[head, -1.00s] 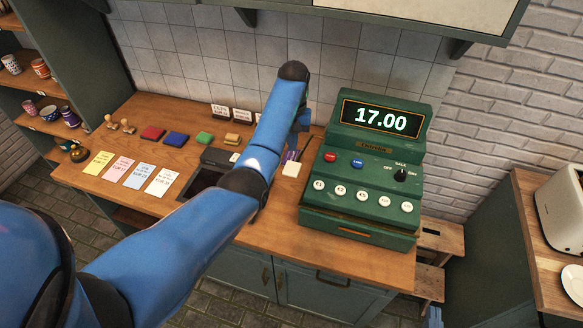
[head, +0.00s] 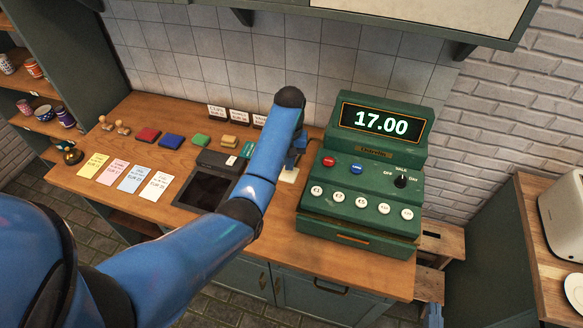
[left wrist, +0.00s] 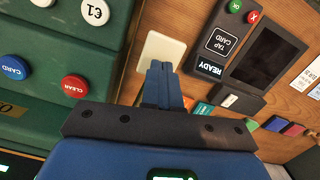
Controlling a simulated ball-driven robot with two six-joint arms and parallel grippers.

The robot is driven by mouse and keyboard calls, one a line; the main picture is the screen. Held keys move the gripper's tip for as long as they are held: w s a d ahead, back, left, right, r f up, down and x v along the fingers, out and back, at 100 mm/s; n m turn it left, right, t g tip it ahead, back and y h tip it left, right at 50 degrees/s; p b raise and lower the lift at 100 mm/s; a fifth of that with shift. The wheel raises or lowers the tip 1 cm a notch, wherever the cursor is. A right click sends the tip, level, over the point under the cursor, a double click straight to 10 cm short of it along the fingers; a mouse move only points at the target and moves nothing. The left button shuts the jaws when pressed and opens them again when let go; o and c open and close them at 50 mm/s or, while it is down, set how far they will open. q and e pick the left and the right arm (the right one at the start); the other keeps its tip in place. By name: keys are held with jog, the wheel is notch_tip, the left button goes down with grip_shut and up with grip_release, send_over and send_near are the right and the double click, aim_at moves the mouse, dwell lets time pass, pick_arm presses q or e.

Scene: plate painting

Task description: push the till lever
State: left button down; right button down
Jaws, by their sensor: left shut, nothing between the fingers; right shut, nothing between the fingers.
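The green till (head: 375,152) stands on the right of the wooden counter, its display reading 17.00. I cannot pick out a separate lever. My left gripper (head: 292,163) is just left of the till, partly hidden by my forearm. In the left wrist view its fingers (left wrist: 163,72) are shut and empty, over a white square pad (left wrist: 162,48) beside the till. My right gripper (head: 435,317) shows at the bottom edge, its fingers together.
The till has a red button (head: 329,161), a blue button (head: 356,169) and a row of white buttons. A card reader (head: 207,187) lies left of my left gripper. Coloured notes (head: 132,179), ink pads and small signs occupy the left counter. A toaster (head: 566,222) stands far right.

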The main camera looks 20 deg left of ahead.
pick_arm(q)
jog(key=shift+f, duration=0.6)
pick_arm(e)
jog(key=shift+w+d, duration=0.1)
jog(key=shift+w, duration=0.55)
pick_arm(q)
jog(key=shift+s, duration=0.2)
pick_arm(e)
jog(key=shift+s, duration=0.2)
pick_arm(q)
jog(key=shift+f+b, duration=0.4)
jog(key=shift+f, duration=0.45)
jog(key=shift+f+b, duration=0.4)
jog(key=shift+f, duration=0.5)
pick_arm(e)
jog(key=shift+f, duration=0.75)
pick_arm(q)
jog(key=shift+w+a+r+b, duration=0.1)
jog(key=shift+w+r+b, duration=0.1)
jog(key=shift+w+b, duration=0.3)
jog(key=shift+w+a+r+b, duration=0.1)
jog(key=shift+w+r+b, duration=0.05)
jog(key=shift+w, duration=0.55)
jog(key=shift+w+r, duration=0.15)
jog(key=shift+w, duration=0.25)
pick_arm(e)
jog(key=shift+w+f, duration=0.1)
jog(key=shift+f, duration=0.65)
